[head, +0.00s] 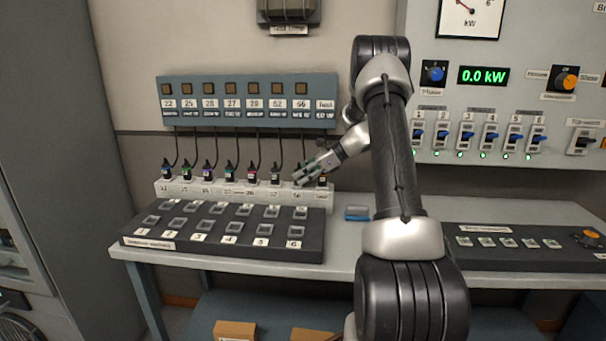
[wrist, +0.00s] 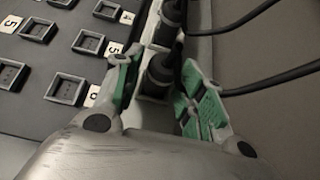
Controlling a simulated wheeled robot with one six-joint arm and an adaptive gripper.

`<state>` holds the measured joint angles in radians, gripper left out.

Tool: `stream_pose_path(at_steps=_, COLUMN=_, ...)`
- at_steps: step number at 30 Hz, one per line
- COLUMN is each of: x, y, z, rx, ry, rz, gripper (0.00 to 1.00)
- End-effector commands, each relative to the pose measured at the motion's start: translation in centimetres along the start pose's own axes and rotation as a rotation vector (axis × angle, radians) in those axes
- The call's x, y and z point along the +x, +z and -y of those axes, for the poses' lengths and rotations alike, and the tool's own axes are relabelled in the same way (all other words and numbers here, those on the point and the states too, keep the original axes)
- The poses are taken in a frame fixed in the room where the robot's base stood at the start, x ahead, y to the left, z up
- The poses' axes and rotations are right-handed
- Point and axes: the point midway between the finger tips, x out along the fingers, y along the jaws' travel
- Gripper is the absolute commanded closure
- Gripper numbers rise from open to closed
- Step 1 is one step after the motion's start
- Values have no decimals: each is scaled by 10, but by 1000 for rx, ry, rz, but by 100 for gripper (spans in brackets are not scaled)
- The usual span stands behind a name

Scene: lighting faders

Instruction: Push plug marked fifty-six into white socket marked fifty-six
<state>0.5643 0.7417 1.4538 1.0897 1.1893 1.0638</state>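The white socket strip (head: 228,193) runs along the back of the table, with number labels on its front. The socket marked 56 (head: 297,196) is near its right end. My gripper (head: 303,177) is right above that socket and hides most of its plug. In the wrist view, my gripper (wrist: 160,92) has its green-padded fingers apart, one on each side of a black plug (wrist: 162,70) with a cable. The plug stands at the white strip. No firm grip shows, and I cannot see how deep the plug sits. No number is readable on it.
A blue-grey panel (head: 250,90) with numbered labels and hanging cables is on the wall above. Several other plugs stand left along the strip. A dark switch board (head: 190,240) lies in front. A small blue object (head: 357,213) is on the table to the right.

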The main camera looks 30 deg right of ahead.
Motion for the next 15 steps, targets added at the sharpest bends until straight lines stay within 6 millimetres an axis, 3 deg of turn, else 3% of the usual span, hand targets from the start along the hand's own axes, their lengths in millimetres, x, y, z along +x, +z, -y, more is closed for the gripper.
stream_pose_path(at_steps=11, x=-2, y=2, z=1, rx=-2, ry=-2, rz=1, gripper=43)
stream_pose_path(at_steps=15, x=-9, y=14, z=1, rx=-5, ry=-2, rz=2, gripper=43)
